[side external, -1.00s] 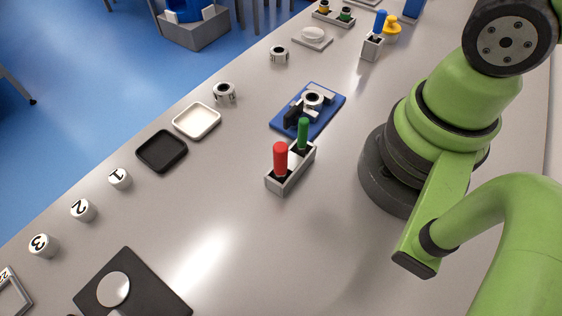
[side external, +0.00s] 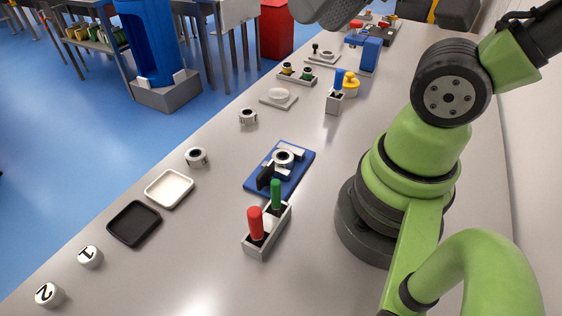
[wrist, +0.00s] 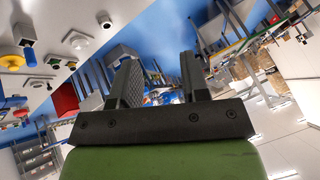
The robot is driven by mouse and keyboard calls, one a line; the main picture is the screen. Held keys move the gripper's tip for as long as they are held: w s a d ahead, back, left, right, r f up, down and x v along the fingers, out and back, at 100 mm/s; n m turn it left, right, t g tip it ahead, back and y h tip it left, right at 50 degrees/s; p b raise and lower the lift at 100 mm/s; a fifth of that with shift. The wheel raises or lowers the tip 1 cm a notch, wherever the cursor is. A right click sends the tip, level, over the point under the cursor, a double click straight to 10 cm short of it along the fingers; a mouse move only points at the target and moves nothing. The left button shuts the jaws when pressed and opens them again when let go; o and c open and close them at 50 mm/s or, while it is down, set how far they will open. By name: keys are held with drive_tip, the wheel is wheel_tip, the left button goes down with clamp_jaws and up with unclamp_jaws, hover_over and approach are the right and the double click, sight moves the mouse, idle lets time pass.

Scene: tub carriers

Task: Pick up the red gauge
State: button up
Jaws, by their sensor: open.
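The red gauge (side external: 255,223) is an upright red cylinder in the side external view. It stands in the near end of a small grey holder (side external: 258,252). A green gauge (side external: 276,194) stands in the other end. My gripper (wrist: 158,75) shows in the wrist view with its two dark fingers apart and nothing between them. It is raised and pointed out across the room, away from the red gauge. In the side external view only a grey part shows at the top edge. The red gauge does not show in the wrist view.
Behind the holder lies a blue plate with a fixture (side external: 284,178). White (side external: 169,189) and black (side external: 134,224) trays lie to the left, with numbered white cylinders (side external: 90,257) in front. The table in front of the holder is clear.

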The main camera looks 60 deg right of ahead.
idle(0.3)
drive_tip(key=shift+o, duration=0.9)
